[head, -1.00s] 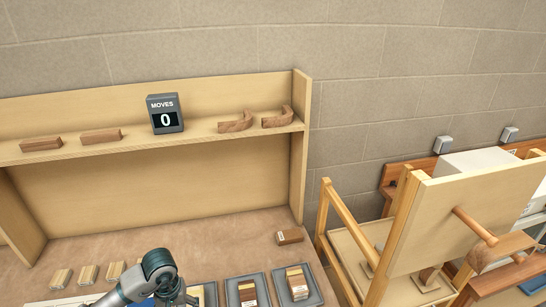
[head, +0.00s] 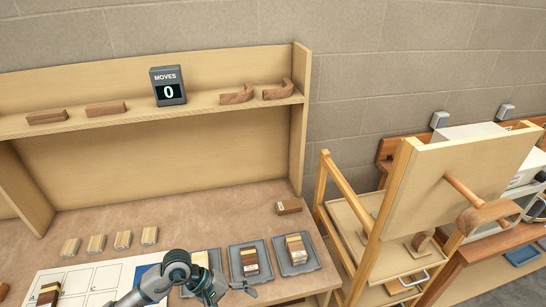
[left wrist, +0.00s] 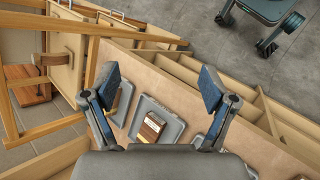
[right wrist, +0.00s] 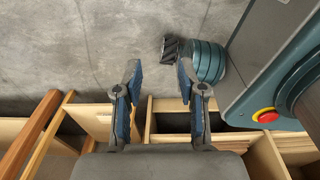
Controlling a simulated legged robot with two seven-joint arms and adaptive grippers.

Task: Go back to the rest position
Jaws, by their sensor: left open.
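My left gripper (head: 228,290) is at the bottom of the head view, in front of the trays. In the left wrist view its fingers (left wrist: 160,84) are wide apart with nothing between them. Beyond them a grey tray (left wrist: 177,113) holds a brown laminated block (left wrist: 151,127), which looks apart from the fingers. My right gripper (right wrist: 160,80) shows only in its wrist view, open and empty, over the grey floor and the edge of wooden compartments. It is outside the head view.
A workbench (head: 150,215) carries grey trays (head: 313,263), several small light blocks (head: 123,239) and a marked board (head: 122,272). Above is a shelf (head: 205,122) with wooden pieces and a counter (head: 168,85) showing 0. A wooden frame stand (head: 440,180) stands to the right.

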